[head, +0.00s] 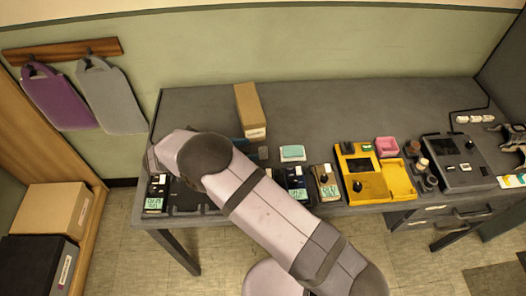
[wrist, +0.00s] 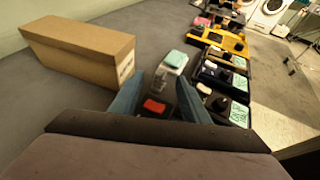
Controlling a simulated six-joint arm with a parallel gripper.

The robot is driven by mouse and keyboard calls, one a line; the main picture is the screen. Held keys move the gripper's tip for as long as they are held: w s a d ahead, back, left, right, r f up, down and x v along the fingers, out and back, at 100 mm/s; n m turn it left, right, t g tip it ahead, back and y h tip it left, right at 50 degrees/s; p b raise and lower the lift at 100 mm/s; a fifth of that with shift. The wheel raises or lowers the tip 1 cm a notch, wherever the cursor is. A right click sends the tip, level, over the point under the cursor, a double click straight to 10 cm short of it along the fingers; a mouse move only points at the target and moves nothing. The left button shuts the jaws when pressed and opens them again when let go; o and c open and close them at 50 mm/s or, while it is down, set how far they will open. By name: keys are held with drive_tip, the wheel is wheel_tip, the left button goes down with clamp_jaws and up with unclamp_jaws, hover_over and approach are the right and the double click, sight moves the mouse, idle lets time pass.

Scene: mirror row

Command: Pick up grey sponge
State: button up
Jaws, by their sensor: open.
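A small grey block (head: 263,153), which looks like the grey sponge, lies on the table just right of my arm's end in the head view. In the wrist view a greyish block (wrist: 166,78) shows between the fingers, but it is too small to be sure it is the same thing. My gripper (wrist: 165,88) is open, with its two blue fingers apart and nothing seen held between them. In the head view my arm hides most of the gripper. A red piece (wrist: 155,105) shows between the fingers, nearer the palm.
A cardboard box (head: 251,110) stands behind, close left of the fingers in the wrist view. A teal sponge (head: 292,151) lies on a white holder to the right. Black meters (head: 298,183) and a yellow case (head: 373,177) line the front.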

sight(262, 149)
drive_tip(key=p+x, duration=0.2)
drive_tip(key=x, duration=0.2)
drive_tip(key=shift+s+d, duration=0.15)
drive_tip(key=shift+s, duration=0.05)
drive_tip(key=shift+w+d+f, duration=0.15)
drive_tip(key=shift+d+f, duration=0.1)
clamp_jaws()
